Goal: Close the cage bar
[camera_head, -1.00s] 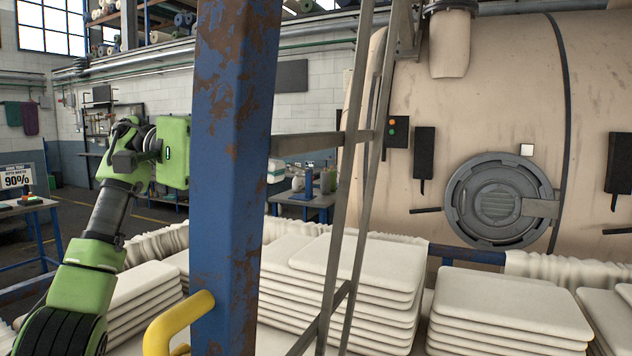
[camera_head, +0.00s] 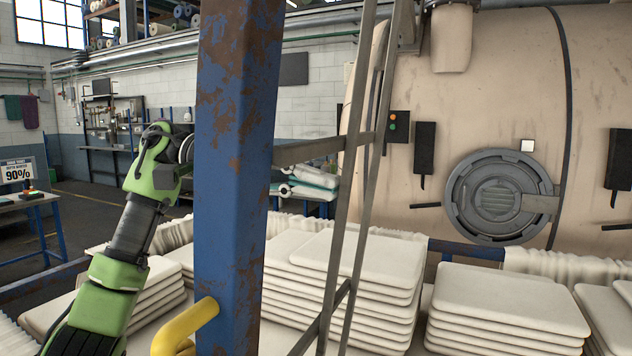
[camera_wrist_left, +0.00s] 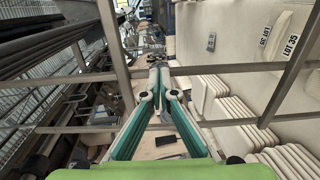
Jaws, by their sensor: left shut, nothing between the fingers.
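A grey metal frame of slanting bars (camera_head: 350,215), which looks like the cage bar, stands right of a rusty blue post (camera_head: 240,130); a flat crosspiece (camera_head: 308,150) joins it to the post. A bent yellow handle (camera_head: 186,325) sits low on the post. My left arm passes behind the post. My left gripper (camera_head: 334,184) shows to its right, just below the crosspiece and close to the slanting bars; I cannot tell if it touches them. In the left wrist view the gripper (camera_wrist_left: 159,86) is shut and empty, with bars (camera_wrist_left: 240,70) around it. My right gripper is not visible.
Stacks of folded cream cloth (camera_head: 350,270) fill the area below the frame. A large beige dyeing vessel (camera_head: 470,110) with a round grey hatch (camera_head: 497,197) stands behind. A blue table with a sign (camera_head: 17,172) is at the far left.

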